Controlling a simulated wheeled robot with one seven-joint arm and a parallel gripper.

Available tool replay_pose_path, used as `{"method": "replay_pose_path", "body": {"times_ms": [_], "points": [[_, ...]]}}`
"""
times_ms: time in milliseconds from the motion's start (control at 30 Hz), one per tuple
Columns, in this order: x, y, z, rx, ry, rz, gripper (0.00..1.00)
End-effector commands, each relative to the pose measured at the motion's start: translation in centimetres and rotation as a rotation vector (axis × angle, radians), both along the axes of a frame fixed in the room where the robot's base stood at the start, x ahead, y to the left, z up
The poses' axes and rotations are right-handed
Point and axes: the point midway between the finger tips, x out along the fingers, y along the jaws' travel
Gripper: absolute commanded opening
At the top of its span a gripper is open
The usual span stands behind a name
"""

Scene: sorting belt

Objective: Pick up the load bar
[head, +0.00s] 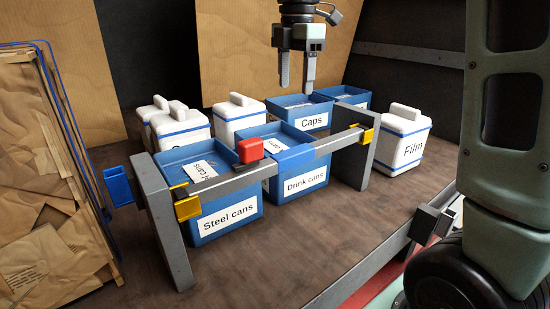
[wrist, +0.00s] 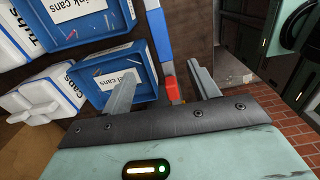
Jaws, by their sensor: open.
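The load bar (head: 325,148) is a long grey bar with a blue middle section. It spans two grey uprights, with its ends at yellow brackets (head: 188,206). A red block (head: 250,148) sits on top of it, left of the blue section. My gripper (head: 297,88) is open and empty, pointing down, and appears higher than the bar in the head view. In the wrist view the bar's blue section (wrist: 158,35) and the red block (wrist: 170,88) show between my two spread fingers (wrist: 163,70). My gripper body hides the near part of the bar there.
Blue bins labelled Steel cans (head: 228,222) and Drink cans (head: 306,196) stand under and behind the bar. A Caps bin (head: 312,122) and a white Film container (head: 400,150) stand farther back. A blue holder (head: 118,186) is beside the left upright.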

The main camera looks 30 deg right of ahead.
Motion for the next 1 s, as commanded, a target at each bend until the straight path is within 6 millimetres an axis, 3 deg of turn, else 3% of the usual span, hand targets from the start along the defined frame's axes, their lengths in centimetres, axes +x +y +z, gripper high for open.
{"method": "replay_pose_path", "body": {"times_ms": [167,633,1000], "points": [[0.0,-0.7,-1.0,-0.002,0.006,0.019,0.6],[0.0,-0.6,-10.2,-0.001,0.006,0.018,0.6],[-0.3,-0.4,-13.4,-0.001,0.007,0.017,0.6]]}}
